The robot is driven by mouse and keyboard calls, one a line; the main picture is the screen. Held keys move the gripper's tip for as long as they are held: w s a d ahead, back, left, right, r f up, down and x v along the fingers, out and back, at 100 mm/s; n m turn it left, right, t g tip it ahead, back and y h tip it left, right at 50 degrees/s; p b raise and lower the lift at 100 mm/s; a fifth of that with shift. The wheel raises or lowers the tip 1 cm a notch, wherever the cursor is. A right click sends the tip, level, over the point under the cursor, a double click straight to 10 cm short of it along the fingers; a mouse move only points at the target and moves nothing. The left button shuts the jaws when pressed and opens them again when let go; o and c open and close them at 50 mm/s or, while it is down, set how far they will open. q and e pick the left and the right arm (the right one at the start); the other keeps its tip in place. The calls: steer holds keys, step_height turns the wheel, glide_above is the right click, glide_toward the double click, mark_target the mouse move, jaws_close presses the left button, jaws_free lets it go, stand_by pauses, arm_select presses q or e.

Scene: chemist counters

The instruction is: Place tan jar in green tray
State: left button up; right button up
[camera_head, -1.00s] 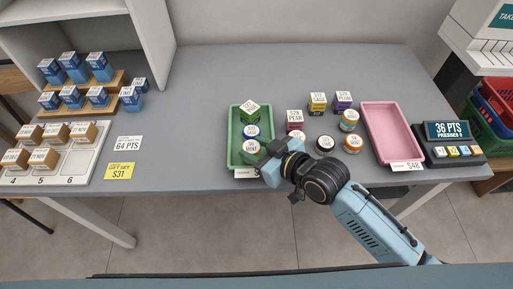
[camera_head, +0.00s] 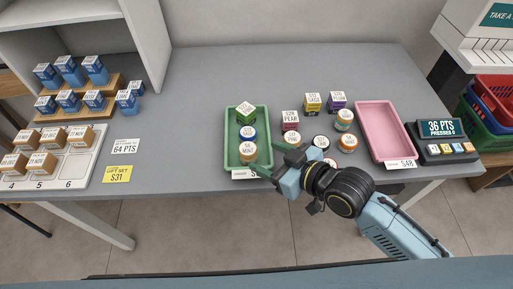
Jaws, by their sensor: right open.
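The tan jar (camera_head: 248,155), with a pale labelled lid, stands upright in the front part of the green tray (camera_head: 232,163). A blue jar (camera_head: 247,136) and a green box (camera_head: 245,115) stand behind it in the same tray. My right gripper (camera_head: 267,159) is open and empty, with its fingers pointing left at the tray's front right edge. One finger is near the jar's front; whether it touches the jar is hard to tell. My left gripper is not in view.
Several jars and boxes stand right of the green tray, including a dark red box (camera_head: 290,122) and an amber-lidded jar (camera_head: 347,143). An empty pink tray (camera_head: 384,130) lies farther right, beside a points display (camera_head: 441,130).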

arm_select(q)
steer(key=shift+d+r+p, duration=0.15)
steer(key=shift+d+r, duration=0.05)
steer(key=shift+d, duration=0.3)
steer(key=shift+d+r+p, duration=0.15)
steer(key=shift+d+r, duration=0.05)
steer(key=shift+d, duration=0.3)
arm_select(e)
steer(key=v, duration=0.6)
